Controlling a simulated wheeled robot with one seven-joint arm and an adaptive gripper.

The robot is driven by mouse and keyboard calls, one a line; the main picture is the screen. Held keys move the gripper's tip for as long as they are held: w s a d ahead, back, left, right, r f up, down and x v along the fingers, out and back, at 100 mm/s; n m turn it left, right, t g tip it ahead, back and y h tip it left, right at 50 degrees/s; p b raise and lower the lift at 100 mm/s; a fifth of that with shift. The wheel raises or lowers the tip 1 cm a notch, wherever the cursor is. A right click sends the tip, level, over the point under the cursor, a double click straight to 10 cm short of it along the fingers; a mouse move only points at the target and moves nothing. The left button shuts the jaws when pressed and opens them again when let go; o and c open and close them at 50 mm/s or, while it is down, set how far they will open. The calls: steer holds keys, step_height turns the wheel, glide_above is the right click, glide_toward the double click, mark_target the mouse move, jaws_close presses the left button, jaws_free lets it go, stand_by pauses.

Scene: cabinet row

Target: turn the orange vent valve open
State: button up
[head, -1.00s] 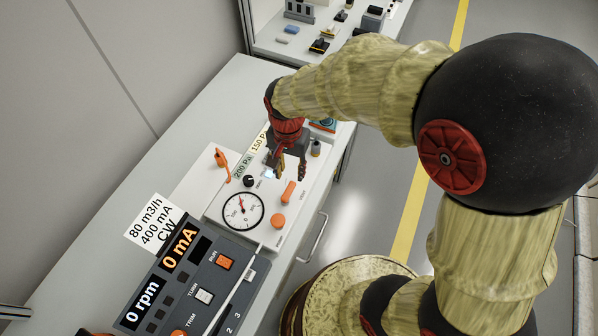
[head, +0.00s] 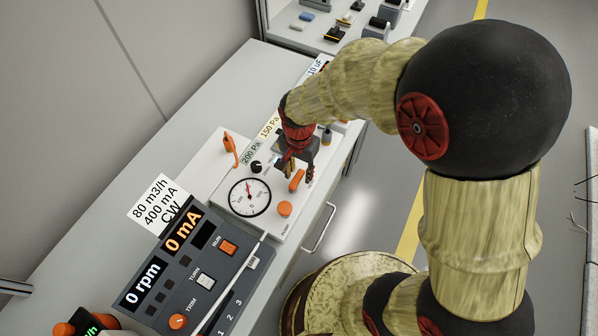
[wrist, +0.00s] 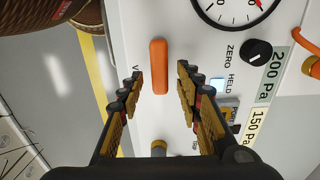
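The orange vent valve (head: 296,181) is a short orange bar handle on the white panel (head: 237,216), right of the dial gauge. In the wrist view the handle (wrist: 159,66) stands lengthwise up the picture, between my two fingertips, with a gap on both sides. My gripper (head: 299,175) points down over the valve, and in the wrist view it (wrist: 160,76) is open and empty. I cannot tell how far the fingertips are above the panel. A label beside the handle is mostly hidden by a finger.
A dial gauge (head: 249,197), a black ZERO knob (head: 256,166) and a round orange pump button (head: 285,208) share the panel. A dark control box (head: 190,270) reading 0 rpm and 0 mA is in front.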

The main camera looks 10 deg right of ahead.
steer(key=c, duration=0.4)
jaws_close()
